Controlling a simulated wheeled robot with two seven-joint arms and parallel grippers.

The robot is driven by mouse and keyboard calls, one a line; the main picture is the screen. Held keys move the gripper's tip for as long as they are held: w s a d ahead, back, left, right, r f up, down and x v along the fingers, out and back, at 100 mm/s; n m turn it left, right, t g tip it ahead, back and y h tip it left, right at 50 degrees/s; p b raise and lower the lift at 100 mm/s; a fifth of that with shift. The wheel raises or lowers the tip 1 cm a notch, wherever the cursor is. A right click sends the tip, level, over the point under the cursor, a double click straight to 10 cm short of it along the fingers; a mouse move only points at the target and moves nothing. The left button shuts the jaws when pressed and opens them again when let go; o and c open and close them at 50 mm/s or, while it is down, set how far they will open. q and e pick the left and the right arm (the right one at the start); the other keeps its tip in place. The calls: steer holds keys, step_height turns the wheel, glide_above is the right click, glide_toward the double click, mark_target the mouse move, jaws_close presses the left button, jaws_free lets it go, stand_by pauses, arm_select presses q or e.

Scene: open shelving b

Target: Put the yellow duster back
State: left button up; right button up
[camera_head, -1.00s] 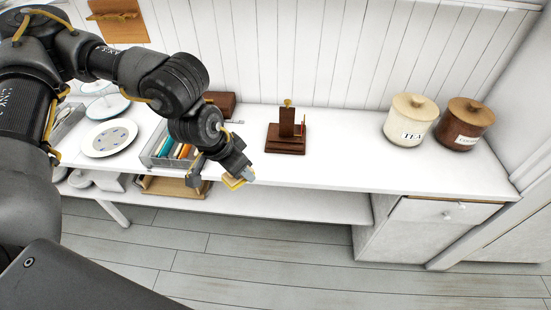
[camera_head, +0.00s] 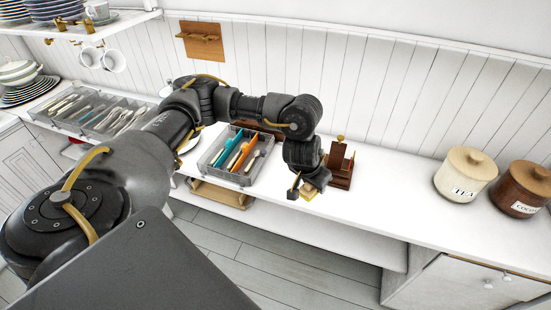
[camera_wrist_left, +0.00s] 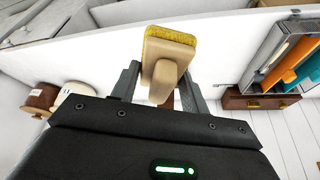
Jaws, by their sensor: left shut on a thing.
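The yellow duster is a beige block handle with a yellow pad, seen in the left wrist view (camera_wrist_left: 168,62) with the pad at the far end. My left gripper (camera_wrist_left: 162,85) is shut on the handle, one finger on each side. In the head view the duster (camera_head: 309,191) is small between the fingers of my left gripper (camera_head: 307,193), at the counter's front edge. Whether it touches the counter is unclear. My right gripper is not in view.
A dark brown wooden stand (camera_head: 341,172) with a brass knob is just right of the gripper. A grey cutlery tray (camera_head: 226,165) is to the left. Tea (camera_head: 463,175) and cocoa (camera_head: 521,190) jars stand right. The counter between stand and jars (camera_head: 395,190) is clear.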

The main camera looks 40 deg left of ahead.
arm_select(q)
steer(key=s+a+f+n+y+p, duration=0.1)
steer(key=s+a+f+n+p, duration=0.15)
steer(key=a, duration=0.45)
steer(key=s+a+f+n+y+p, duration=0.1)
steer(key=a+f+n, duration=0.15)
steer(key=a, duration=0.35)
steer(key=b, duration=1.3)
glide_toward(277, 178)
steer(key=shift+w+a+f, duration=0.15)
steer(key=shift+w+f, duration=0.5)
steer(key=shift+f, duration=0.2)
steer(key=shift+w+a+f, duration=0.1)
steer(key=shift+w+a, duration=0.15)
steer(key=shift+w, duration=0.05)
step_height(277, 178, down, 2)
steer(key=b, duration=0.2)
steer(key=shift+w+a+f+b, duration=0.1)
steer(key=shift+f+b, duration=0.1)
steer(key=shift+b, duration=0.15)
steer(key=shift+w+f, duration=0.1)
steer(key=shift+f, duration=0.5)
